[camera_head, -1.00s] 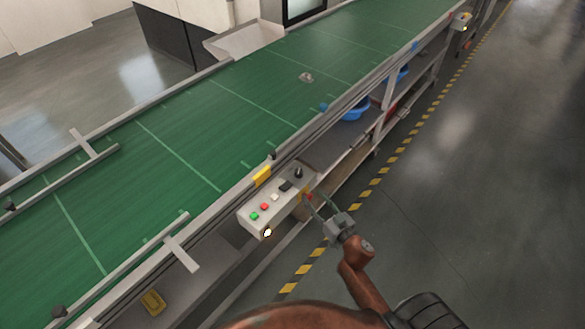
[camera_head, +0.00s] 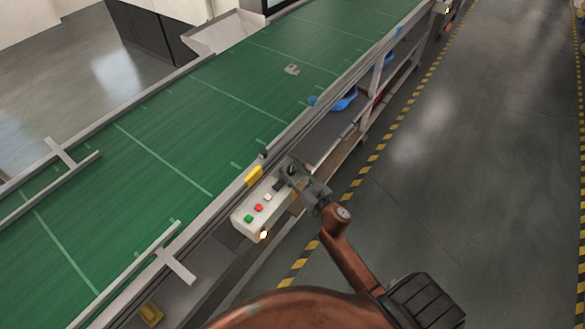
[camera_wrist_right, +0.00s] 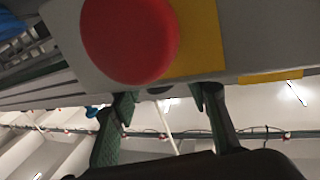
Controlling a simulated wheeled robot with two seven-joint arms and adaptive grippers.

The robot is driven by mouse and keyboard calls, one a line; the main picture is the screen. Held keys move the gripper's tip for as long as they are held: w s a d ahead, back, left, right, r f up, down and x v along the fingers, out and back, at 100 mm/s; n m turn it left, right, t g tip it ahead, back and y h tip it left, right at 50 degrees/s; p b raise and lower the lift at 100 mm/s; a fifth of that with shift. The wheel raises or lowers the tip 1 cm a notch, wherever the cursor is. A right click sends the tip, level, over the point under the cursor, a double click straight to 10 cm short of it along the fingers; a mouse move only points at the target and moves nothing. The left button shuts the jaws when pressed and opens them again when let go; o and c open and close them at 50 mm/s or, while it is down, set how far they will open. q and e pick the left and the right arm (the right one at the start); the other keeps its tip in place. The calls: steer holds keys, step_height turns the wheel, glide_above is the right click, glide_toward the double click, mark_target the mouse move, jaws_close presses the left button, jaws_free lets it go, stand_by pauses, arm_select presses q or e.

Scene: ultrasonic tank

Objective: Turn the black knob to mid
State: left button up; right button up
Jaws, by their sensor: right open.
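The black knob (camera_head: 292,170) is at the far right end of the top of a light grey control box (camera_head: 240,217). My right gripper (camera_head: 289,177) is open at that end of the box, and its fingers partly cover the knob area. I cannot tell whether they touch the knob. In the right wrist view the two dark fingers of the gripper (camera_wrist_right: 160,98) stand apart, below the box's grey face. The knob is not clearly visible there. My left gripper is not in view.
Green (camera_head: 248,219), red (camera_head: 258,208) and white (camera_head: 267,197) buttons sit on the box. A large red button (camera_wrist_right: 130,38) on a yellow plate (camera_wrist_right: 200,45) is close to the wrist camera. A green conveyor (camera_head: 150,130) runs behind; open floor (camera_head: 470,170) lies right.

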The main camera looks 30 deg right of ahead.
steer(key=shift+w, duration=0.45)
jaws_close()
steer(key=shift+d, duration=0.15)
